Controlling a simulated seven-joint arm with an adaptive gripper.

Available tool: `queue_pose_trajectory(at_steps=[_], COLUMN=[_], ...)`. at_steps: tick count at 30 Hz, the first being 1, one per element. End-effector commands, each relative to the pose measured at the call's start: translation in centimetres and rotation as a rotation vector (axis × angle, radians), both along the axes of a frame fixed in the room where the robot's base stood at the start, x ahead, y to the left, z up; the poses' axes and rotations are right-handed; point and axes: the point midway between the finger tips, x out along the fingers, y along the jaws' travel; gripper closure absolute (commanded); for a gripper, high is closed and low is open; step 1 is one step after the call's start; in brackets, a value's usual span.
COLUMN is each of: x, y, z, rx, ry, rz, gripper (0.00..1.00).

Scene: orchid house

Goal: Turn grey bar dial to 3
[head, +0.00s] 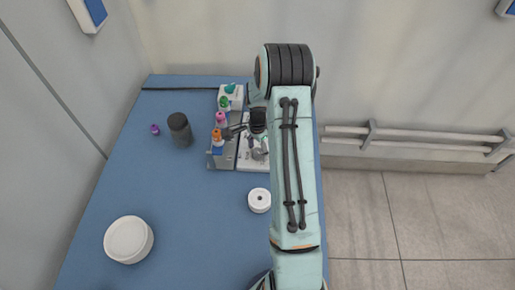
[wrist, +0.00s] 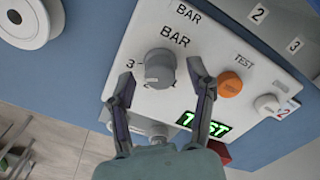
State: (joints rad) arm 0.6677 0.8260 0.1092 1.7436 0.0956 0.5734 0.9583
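The grey bar dial (wrist: 158,68) sits on a white panel (wrist: 215,30) in the wrist view, under the printed word BAR. A 3 is printed at its left and a number, partly covered, below it. Its pointer direction is hard to tell. My gripper (wrist: 163,76) is open, with one finger at each side of the dial; I cannot tell whether either touches it. In the head view my gripper (head: 252,140) is over the panel (head: 246,160), and the arm hides part of the panel and the dial.
On the blue table stand a dark jar (head: 180,132), a white round tub (head: 127,240) and a white disc (head: 259,200).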

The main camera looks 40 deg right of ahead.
Motion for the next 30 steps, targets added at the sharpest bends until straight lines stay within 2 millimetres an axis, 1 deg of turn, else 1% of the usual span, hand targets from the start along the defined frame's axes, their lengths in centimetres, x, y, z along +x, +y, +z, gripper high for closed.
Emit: queue_pose_trajectory(at_steps=[5, 8, 11, 15, 18, 21, 25, 30], x=[0.0, 0.1, 0.1, 0.1, 0.1, 0.1, 0.0, 0.0], y=[0.0, -0.1, -0.1, -0.1, -0.1, -0.1, 0.0, 0.0], z=[0.3, 1.5, 3.5, 6.9, 9.0, 10.6, 11.7, 12.1], rx=[-0.001, -0.002, -0.003, -0.004, -0.004, -0.002, -0.001, 0.000], ry=[-0.001, -0.004, -0.004, -0.005, -0.005, -0.003, -0.002, 0.000], rz=[0.000, 0.000, 0.000, 0.000, 0.000, 0.000, 0.000, 0.000], gripper=[0.45, 0.45, 0.45, 0.45, 0.45, 0.45, 0.45, 0.45])
